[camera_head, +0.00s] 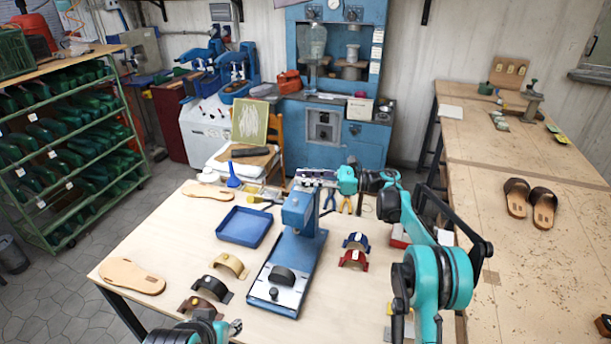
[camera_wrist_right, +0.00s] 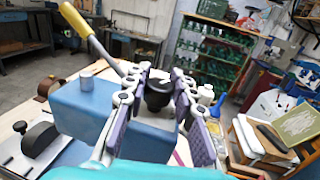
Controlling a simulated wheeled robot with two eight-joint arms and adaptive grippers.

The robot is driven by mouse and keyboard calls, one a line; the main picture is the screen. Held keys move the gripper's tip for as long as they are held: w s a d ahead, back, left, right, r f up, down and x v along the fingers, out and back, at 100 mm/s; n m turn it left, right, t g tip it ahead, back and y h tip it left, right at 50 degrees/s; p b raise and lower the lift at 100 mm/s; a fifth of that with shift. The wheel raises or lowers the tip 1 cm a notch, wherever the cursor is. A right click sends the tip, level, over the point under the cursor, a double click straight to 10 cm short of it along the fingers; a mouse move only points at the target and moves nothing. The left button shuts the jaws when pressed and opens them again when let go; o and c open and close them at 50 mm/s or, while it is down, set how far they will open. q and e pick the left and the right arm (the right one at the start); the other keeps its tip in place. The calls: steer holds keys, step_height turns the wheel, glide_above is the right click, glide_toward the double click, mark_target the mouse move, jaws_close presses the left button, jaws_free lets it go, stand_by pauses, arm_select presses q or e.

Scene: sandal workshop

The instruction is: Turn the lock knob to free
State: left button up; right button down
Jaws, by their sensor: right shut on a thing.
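The blue press (camera_head: 310,245) stands in the middle of the light wooden table. Its head fills the left middle of the right wrist view (camera_wrist_right: 75,110). The black lock knob (camera_wrist_right: 158,92) stands on top of the head. My right gripper (camera_head: 318,180) is over the press head, and in the right wrist view its fingers (camera_wrist_right: 157,95) are shut on the knob, one on each side. The knob's turn position cannot be read. In the head view the gripper hides the knob. My left gripper (camera_head: 236,327) is low at the bottom edge, apart from the press; its jaws are too small to judge.
A lever with a yellow grip (camera_wrist_right: 75,18) rises beside the knob. A blue tray (camera_head: 245,226), sandal soles (camera_head: 131,276) and several straps (camera_head: 212,287) lie left of the press. Red and blue straps (camera_head: 354,258) lie right. Brown sandals (camera_head: 543,207) rest on the right bench.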

steer(key=shift+n+g+p, duration=0.5)
steer(key=shift+n+g, duration=0.5)
steer(key=shift+g, duration=0.5)
steer(key=c, duration=1.2)
jaws_free()
steer(key=d, duration=0.7)
steer(key=shift+w+d, duration=0.2)
steer(key=shift+w, duration=0.15)
